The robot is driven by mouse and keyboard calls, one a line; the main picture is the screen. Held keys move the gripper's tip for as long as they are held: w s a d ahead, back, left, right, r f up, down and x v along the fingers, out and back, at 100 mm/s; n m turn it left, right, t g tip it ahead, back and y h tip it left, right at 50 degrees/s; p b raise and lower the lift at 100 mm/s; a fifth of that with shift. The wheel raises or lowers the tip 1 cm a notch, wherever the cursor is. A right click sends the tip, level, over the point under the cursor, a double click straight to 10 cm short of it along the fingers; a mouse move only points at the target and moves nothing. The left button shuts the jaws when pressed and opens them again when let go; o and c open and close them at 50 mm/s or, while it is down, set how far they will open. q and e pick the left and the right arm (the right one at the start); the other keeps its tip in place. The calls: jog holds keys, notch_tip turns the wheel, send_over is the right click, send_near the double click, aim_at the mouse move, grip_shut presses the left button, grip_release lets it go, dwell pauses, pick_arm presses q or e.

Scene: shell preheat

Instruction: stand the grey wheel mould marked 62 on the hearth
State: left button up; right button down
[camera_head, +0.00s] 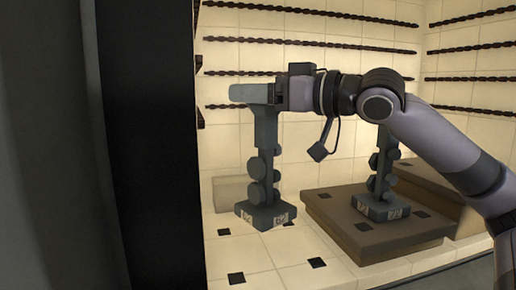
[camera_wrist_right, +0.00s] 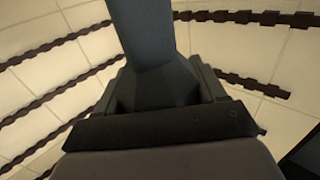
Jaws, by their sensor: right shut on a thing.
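The grey wheel mould (camera_head: 264,168) hangs upright below my right gripper (camera_head: 256,94), a tall stem with round discs on its side and a square base. The label on its base is small and seems to read 62. My right gripper is shut on its top; in the right wrist view the mould's grey upper stem (camera_wrist_right: 150,60) rises from the jaws. The base hangs left of the raised brown slab (camera_head: 325,222), which looks like the hearth, and appears clear of the floor. My left gripper is out of view.
A second, similar grey mould (camera_head: 378,208), its label perhaps 72, stands on the slab's right part, partly behind my arm. The slab's left and front parts are bare. Dark twisted bars (camera_head: 310,42) line the cream tiled walls. A dark upright panel (camera_head: 150,150) blocks the left.

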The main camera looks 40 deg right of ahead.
aim_at(258, 129)
notch_tip(258, 129, down, 2)
jog(key=shift+f, duration=0.1)
jog(key=shift+f+b, duration=1.1)
jog(key=shift+f, duration=0.9)
jog(key=shift+r, duration=0.1)
jog(key=shift+c, duration=0.5)
grip_release()
jog(key=shift+f, duration=0.2)
jog(key=shift+r, duration=0.15)
